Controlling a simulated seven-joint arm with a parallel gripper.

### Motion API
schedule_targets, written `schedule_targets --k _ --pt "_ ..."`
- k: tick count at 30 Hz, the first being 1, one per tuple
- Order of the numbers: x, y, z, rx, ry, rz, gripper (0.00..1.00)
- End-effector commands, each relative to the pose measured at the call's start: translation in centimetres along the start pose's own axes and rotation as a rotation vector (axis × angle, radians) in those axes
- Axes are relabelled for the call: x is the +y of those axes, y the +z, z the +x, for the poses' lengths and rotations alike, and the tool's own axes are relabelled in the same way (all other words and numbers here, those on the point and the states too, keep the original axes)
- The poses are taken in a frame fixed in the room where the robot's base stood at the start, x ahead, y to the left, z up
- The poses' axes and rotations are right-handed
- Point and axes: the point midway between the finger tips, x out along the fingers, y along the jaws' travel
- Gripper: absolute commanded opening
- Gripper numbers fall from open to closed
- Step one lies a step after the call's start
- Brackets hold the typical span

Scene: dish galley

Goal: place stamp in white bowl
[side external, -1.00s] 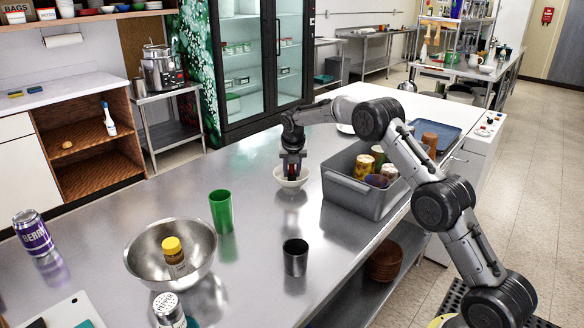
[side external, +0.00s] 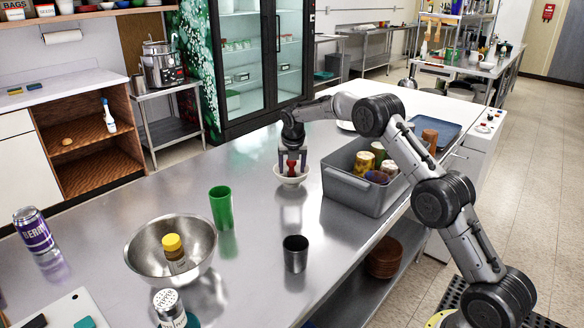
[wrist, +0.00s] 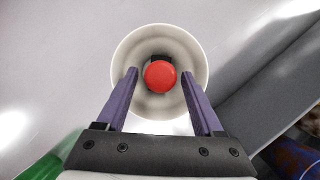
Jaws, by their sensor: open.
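The white bowl (side external: 291,177) stands on the steel counter to the left of the grey bin. In the wrist view the bowl (wrist: 124,54) is seen from above. The stamp (wrist: 160,76), with a round red top and a dark base, is inside the bowl near its middle. Its red part (side external: 292,166) also shows in the side view. My gripper (side external: 292,164) is right over the bowl, pointing down. In the wrist view my gripper's fingers (wrist: 160,80) are spread wide, with a gap on both sides of the stamp.
The grey bin (side external: 362,195) with several cups and jars stands close to the right of the bowl. A green cup (side external: 221,207), a black cup (side external: 296,254) and a steel bowl (side external: 142,262) with a yellow-capped jar stand nearer the camera.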

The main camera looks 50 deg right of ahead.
Motion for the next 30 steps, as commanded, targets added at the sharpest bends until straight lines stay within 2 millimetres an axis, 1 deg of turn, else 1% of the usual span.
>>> schedule_targets --k 2,5,12,18,21,28,29,30 --pt "0.0 0.1 -0.2 -0.001 0.000 0.000 0.69" --pt "0.0 0.5 -1.0 -0.002 0.001 0.000 0.69" --pt "0.0 1.7 -4.0 -0.003 0.002 0.001 0.69" --pt "0.0 2.6 -6.1 -0.002 0.001 0.001 0.69" --pt "0.0 2.7 -6.5 0.000 0.000 0.000 0.69" --pt "0.1 2.6 -6.5 0.000 0.001 -0.002 0.69" --pt "0.3 2.6 -6.7 -0.002 0.003 -0.004 0.69" --pt "0.5 2.8 -7.3 -0.011 0.009 -0.005 0.69"
